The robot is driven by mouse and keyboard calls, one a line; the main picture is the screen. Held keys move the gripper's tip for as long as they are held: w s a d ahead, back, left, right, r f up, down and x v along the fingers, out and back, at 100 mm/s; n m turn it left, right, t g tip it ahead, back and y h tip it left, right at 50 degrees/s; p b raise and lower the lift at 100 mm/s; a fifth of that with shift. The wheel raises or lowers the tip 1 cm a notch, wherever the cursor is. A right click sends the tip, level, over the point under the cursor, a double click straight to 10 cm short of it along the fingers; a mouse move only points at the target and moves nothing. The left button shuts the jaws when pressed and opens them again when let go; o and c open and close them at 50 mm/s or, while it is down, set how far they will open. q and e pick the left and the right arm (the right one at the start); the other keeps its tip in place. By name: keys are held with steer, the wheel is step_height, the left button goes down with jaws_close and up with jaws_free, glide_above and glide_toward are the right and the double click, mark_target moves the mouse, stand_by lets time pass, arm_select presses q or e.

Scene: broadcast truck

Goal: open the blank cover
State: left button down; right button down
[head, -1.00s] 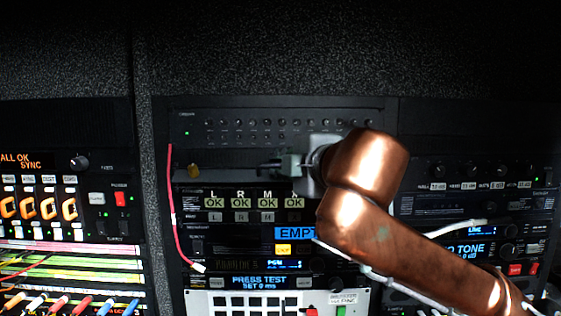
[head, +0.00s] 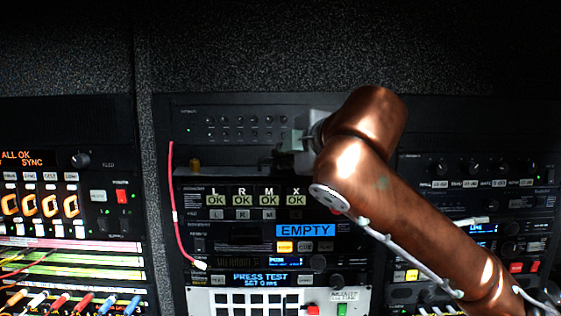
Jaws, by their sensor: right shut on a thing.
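The blank cover (head: 235,156) shows in the head view as a plain grey strip in the middle rack, below the panel with rows of small knobs. A dark band lies just under it. My right gripper (head: 284,151) is at the right part of the strip, pointing left, and is shut on the cover's edge or handle. The exact grip is small and dark. The gripper and my copper-coloured arm hide the right end of the cover. The cover looks tilted outward, though how far I cannot tell. My left gripper is not in view.
A small brass knob (head: 195,164) sits at the cover's left end. A red cable (head: 173,205) hangs down the rack's left side. The unit with several OK lights (head: 255,200) is just below. Dark speckled wall (head: 330,55) lies above, with free room in front.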

steer(key=shift+r, duration=0.2)
steer(key=c, duration=2.4)
jaws_free()
steer(key=shift+d, duration=0.1)
steer(key=shift+s, duration=0.1)
steer(key=v, duration=1.2)
steer(key=shift+r, duration=0.15)
steer(key=shift+d, duration=0.1)
